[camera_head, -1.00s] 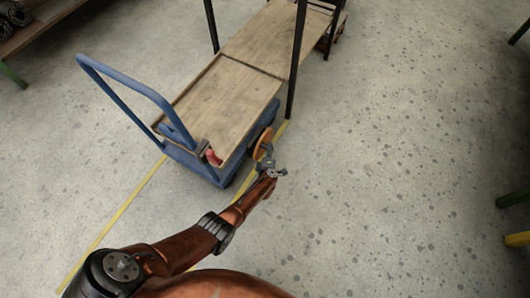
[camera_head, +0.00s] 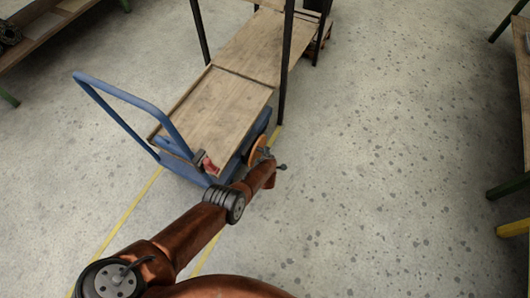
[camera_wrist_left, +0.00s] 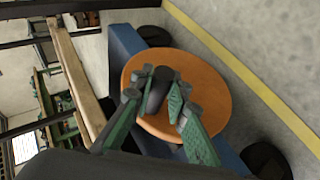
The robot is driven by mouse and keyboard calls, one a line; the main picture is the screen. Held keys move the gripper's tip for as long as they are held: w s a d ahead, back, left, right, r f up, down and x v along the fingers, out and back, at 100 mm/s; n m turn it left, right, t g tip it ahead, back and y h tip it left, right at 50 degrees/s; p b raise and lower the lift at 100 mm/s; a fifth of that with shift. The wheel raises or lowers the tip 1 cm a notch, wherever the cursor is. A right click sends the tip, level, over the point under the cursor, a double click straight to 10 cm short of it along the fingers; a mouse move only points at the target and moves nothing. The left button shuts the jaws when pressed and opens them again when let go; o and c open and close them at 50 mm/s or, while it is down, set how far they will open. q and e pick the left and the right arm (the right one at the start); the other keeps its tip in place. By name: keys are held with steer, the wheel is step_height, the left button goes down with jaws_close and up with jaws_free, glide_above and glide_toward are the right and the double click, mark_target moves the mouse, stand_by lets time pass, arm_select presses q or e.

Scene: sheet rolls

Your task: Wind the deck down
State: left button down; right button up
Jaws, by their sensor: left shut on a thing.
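The wooden deck (camera_head: 212,112) sits on the blue trolley (camera_head: 183,165), left of centre in the head view. The orange handwheel (camera_head: 257,149) is on the trolley's near right side and fills the middle of the left wrist view (camera_wrist_left: 212,95). My left gripper (camera_head: 267,155) is at this wheel, partly hidden by my wrist in the head view. In the left wrist view its green fingers (camera_wrist_left: 160,88) are shut on the wheel's dark knob (camera_wrist_left: 156,96). My right gripper is in neither view.
A wooden-topped table with dark posts (camera_head: 258,45) adjoins the deck's far end. The blue push handle (camera_head: 120,105) rises at the left. A red-ended part (camera_head: 208,164) sits at the deck's near corner. Shelving stands at the far left and right edges. The floor on the right is clear.

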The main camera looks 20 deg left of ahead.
arm_select(q)
steer(key=shift+s+a+f, duration=0.2)
steer(key=shift+a, duration=0.1)
steer(key=c, duration=2)
jaws_free()
steer(key=shift+o, duration=0.8)
steer(key=shift+w+d+r, duration=0.1)
steer(key=shift+w+d, duration=0.05)
steer(key=shift+d, duration=0.15)
steer(key=shift+d, duration=0.1)
